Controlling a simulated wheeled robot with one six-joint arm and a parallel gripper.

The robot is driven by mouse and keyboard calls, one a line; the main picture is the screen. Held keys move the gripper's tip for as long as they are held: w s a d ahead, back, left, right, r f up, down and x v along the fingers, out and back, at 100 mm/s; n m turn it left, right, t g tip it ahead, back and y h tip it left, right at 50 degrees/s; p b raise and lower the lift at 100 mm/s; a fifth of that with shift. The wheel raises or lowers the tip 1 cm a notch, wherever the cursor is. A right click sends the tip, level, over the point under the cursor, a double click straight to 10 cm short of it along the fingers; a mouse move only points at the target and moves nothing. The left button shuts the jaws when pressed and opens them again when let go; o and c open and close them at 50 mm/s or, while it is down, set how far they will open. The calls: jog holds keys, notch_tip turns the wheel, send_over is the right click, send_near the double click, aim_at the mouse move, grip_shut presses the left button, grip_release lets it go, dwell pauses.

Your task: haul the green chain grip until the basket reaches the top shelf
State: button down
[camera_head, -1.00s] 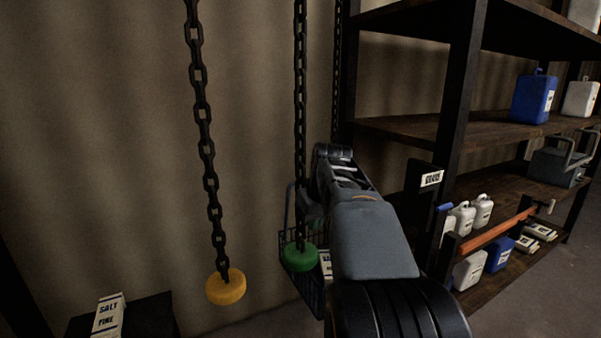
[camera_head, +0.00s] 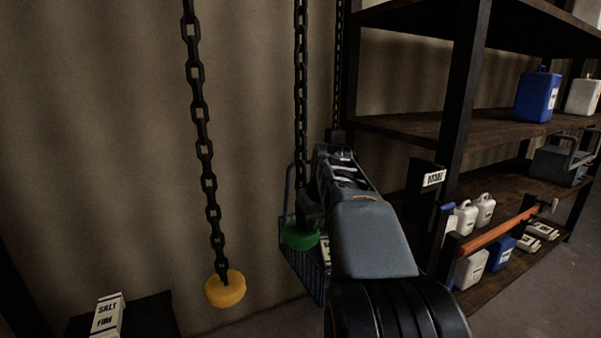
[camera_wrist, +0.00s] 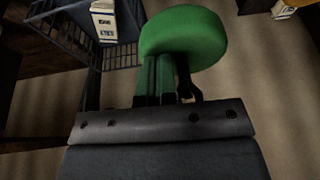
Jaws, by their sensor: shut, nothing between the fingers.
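The green chain grip (camera_head: 301,236), a thick round disc, hangs at the lower end of a dark chain (camera_head: 301,90) left of my arm. My gripper (camera_head: 309,213) is at the grip's upper side; its fingertips are partly hidden by my arm. In the wrist view the green grip (camera_wrist: 184,36) is just beyond the shut fingers (camera_wrist: 165,78), which carry a green tint and hold nothing. I cannot tell whether they touch the grip. The dark wire basket (camera_head: 303,270) hangs low behind the grip, partly covered by my arm, and holds a white carton (camera_wrist: 104,22).
A yellow grip (camera_head: 225,289) hangs on another chain to the left. A salt carton (camera_head: 107,316) stands on a dark block at lower left. Shelving (camera_head: 420,125) with canisters, a labelled plate (camera_head: 433,178) and an orange bar (camera_head: 498,230) stand to the right.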

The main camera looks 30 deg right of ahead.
jog(key=shift+f+b, duration=4.75)
jog(key=shift+f, duration=1.15)
notch_tip(320, 180, up, 12)
jog(key=p, duration=1)
jog(key=shift+s, duration=0.1)
jog(key=shift+f, duration=0.1)
jog(key=shift+a+f, duration=0.1)
